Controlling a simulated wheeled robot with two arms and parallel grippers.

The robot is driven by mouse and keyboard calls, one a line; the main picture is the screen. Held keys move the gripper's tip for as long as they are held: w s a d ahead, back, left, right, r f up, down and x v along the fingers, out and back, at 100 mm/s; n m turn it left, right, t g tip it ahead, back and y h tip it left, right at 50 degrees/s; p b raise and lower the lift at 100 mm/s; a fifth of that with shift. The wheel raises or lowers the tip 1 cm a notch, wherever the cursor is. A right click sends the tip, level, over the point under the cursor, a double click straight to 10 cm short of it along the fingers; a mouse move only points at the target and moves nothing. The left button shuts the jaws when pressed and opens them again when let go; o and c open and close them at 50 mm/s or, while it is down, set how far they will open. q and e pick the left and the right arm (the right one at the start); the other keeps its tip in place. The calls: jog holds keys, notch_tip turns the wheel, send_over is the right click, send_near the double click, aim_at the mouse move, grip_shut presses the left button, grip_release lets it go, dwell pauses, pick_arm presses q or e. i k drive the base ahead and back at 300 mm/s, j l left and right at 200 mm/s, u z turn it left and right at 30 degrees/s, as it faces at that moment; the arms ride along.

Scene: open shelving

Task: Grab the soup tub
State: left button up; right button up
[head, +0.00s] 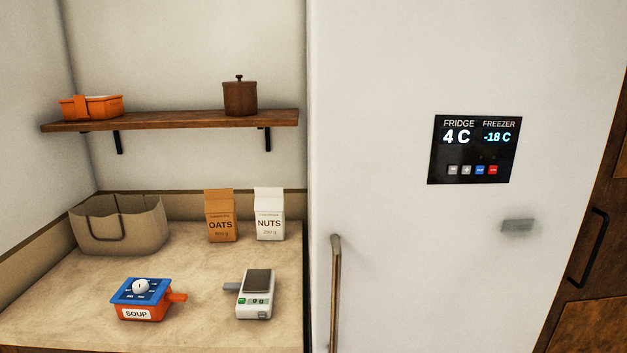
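The soup tub (137,313) is an orange box with a white SOUP label and a blue lid (127,286). A white round knob or dial sits on top of the lid. An orange tab sticks out at its right side. The tub stands upright on the beige counter, near the front and left of the kitchen scale. Neither of my grippers shows in the head view.
A white scale (254,301) stands right of the tub. Behind are a tan bag (122,232), an OATS carton (221,222) and a NUTS carton (269,222). A wooden shelf (180,121) above holds an orange container (92,107) and a brown pot (240,98). A fridge (400,230) borders the counter (205,280).

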aim_at(152, 304)
jog(key=k+j+z, duration=0.1)
jog(key=j+z, duration=0.4)
jog(key=k+j+z, duration=0.15)
jog(key=j+z, duration=0.15)
jog(key=z, duration=0.15)
jog(key=k+j+z, duration=0.2)
jog(key=z, duration=0.3)
jog(key=j+u, duration=0.1)
jog(key=u, duration=1.75)
